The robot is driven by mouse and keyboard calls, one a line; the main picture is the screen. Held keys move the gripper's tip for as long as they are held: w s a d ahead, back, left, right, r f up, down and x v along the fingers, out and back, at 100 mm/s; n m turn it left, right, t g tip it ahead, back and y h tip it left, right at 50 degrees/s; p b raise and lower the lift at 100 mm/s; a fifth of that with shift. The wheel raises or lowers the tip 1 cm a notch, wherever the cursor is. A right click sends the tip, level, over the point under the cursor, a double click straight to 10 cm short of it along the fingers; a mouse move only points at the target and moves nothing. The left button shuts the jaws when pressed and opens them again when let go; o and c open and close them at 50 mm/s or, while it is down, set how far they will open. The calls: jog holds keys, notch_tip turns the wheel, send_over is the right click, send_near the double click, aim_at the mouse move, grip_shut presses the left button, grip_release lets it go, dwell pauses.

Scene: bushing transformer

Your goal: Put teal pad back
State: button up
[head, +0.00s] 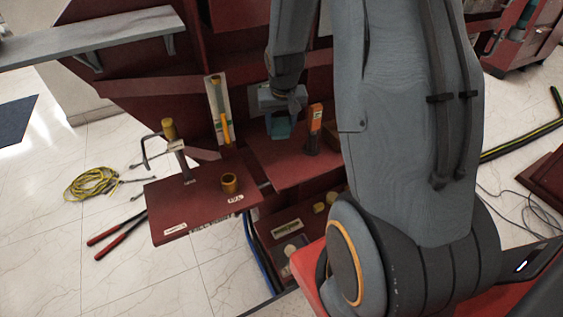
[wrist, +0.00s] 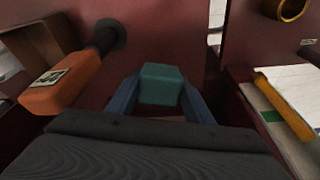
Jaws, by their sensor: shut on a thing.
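The teal pad (wrist: 161,84) is a small block held between the two blue-grey fingers of my gripper (wrist: 160,98) in the wrist view. In the head view the teal pad (head: 280,128) shows below my gripper (head: 285,110), over the dark red shelf (head: 268,160). My gripper is shut on the pad. I cannot tell whether the pad touches the shelf. An orange block on a black post (head: 314,128) stands just right of the pad in the head view; it is at the left in the wrist view (wrist: 62,82).
A yellow-handled tool on a white and green board (head: 221,112) is left of my gripper. A lower red shelf (head: 168,212) at the left bears a clamp (head: 180,155) and a brass ring (head: 229,183). A bin with several small items (head: 290,232) is below. A yellow cable (head: 92,184) lies on the floor.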

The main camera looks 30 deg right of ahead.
jog(key=s+a+r+m+g+y+b, duration=0.1)
jog(key=s+a+r+g+b, duration=0.15)
jog(key=s+r, duration=0.25)
jog(key=f, duration=0.9)
jog(key=shift+s+f, duration=0.25)
jog(key=shift+s, duration=0.05)
jog(key=o, duration=0.9)
notch_tip(320, 180, up, 12)
jog(key=s+a+n, duration=0.1)
jog(key=s+a, duration=0.2)
jog(key=s, duration=0.1)
jog(key=s+a+n, duration=0.2)
jog(key=s+a, duration=0.2)
jog(key=s, duration=0.1)
jog(key=s+a+n, duration=0.1)
jog(key=s+a, duration=0.2)
jog(key=s, duration=0.1)
jog(key=shift+s+a+f+b, duration=0.35)
jog(key=shift+f, duration=0.05)
